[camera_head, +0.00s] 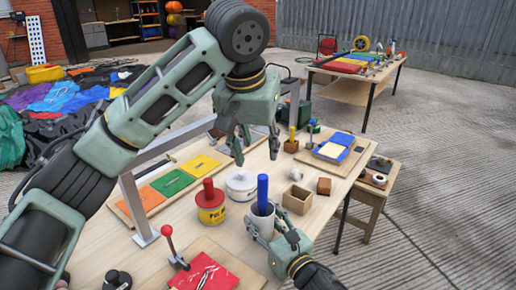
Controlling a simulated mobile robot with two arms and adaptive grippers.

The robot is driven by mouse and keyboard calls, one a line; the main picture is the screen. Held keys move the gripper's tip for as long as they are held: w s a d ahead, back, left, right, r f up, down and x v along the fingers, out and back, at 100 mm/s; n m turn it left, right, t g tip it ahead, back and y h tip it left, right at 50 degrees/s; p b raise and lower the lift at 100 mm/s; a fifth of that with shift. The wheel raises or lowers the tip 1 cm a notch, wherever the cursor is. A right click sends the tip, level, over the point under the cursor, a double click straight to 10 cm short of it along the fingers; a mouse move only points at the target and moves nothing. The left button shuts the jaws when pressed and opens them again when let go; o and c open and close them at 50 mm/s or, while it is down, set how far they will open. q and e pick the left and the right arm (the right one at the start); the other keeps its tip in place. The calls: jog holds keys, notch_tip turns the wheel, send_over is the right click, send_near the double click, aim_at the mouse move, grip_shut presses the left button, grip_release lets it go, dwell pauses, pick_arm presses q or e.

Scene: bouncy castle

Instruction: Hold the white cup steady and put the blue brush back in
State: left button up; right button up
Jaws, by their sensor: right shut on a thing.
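The white cup (260,224) stands on the wooden workbench. My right gripper (272,237) reaches in from the lower right and is shut on the cup, its fingers around the near side and partly hiding it. The blue brush (263,192) shows as an upright blue cylinder rising from the cup's mouth; its lower end is hidden inside the cup. My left gripper (256,150) hangs above and behind the brush, apart from it. Its fingers point down, spread open with nothing between them.
A yellow tin with a red top (210,204) and a white lidded pot (241,185) stand left of the cup. An open wooden box (297,199) and brown block (324,186) stand to the right. A metal frame post (137,208) rises at the bench's left.

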jog(key=o, duration=1.3)
